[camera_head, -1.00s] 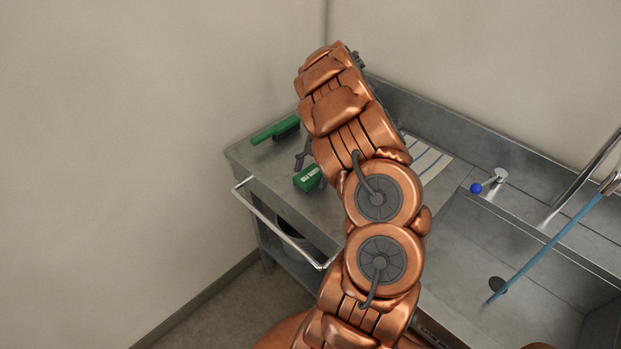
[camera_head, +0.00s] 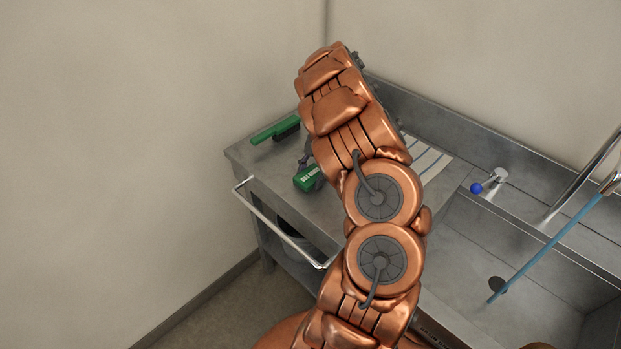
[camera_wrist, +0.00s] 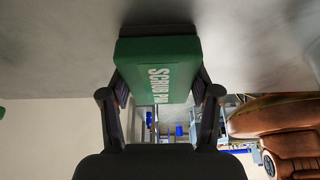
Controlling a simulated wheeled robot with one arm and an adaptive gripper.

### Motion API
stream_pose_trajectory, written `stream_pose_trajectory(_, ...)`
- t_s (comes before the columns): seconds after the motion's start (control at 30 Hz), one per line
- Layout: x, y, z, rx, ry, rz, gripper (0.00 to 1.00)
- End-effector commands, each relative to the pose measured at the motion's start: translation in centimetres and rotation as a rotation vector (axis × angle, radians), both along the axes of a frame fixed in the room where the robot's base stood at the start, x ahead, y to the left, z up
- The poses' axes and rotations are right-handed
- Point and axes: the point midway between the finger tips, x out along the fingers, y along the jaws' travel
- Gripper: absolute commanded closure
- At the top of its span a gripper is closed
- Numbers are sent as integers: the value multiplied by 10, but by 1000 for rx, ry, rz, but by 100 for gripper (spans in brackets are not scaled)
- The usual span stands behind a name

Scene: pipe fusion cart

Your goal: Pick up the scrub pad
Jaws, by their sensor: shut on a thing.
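The scrub pad (camera_wrist: 158,70) is a green block with white "SCRUB PAD" lettering. In the wrist view it sits between the two dark fingers of my gripper (camera_wrist: 160,98), which are shut on its sides. In the head view the scrub pad (camera_head: 307,178) is at the left of my copper arm, over the steel counter (camera_head: 270,185). My gripper is mostly hidden behind the arm there, with one dark finger (camera_head: 305,160) showing beside the pad. I cannot tell whether the pad touches the counter.
A green-handled brush (camera_head: 275,131) lies at the counter's back left. A striped cloth (camera_head: 428,158) lies right of my arm. A sink (camera_head: 540,300) with a blue-knobbed tap (camera_head: 488,184) and a blue rod (camera_head: 550,245) is at the right. A rail (camera_head: 280,232) runs along the counter's front.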

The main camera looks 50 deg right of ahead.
Motion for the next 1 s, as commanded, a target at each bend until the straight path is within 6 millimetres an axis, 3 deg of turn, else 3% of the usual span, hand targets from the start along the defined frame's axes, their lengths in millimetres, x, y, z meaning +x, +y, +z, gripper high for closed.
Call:
stream_pose_trajectory(0.27,0,0,1,0,0,0,73)
stream_pose_trajectory(0.43,1,-1,12,-5,-2,0,73)
stream_pose_trajectory(0.8,1,-1,74,-5,-4,0,73)
stream_pose_trajectory(1.0,1,-1,98,-2,-3,1,73)
